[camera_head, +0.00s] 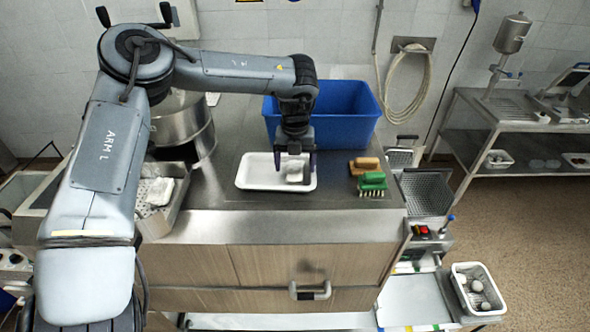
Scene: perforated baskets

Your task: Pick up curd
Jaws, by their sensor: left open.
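A small white curd piece (295,173) lies in the right part of a white shallow tray (250,184) on the dark counter. My left gripper (295,169) points down over the tray, open, with its fingers around or just above the curd. The picture is too small to tell whether the fingers touch it. Another white block (160,191) lies in a perforated metal tray (170,212) at the left of the counter. My right gripper is not in view.
A blue bin (350,128) stands behind the white tray. Brushes with wooden (365,164) and green (373,180) backs lie to its right. A large metal pot (182,125) stands at the back left. Perforated baskets (428,192) are at the counter's right side.

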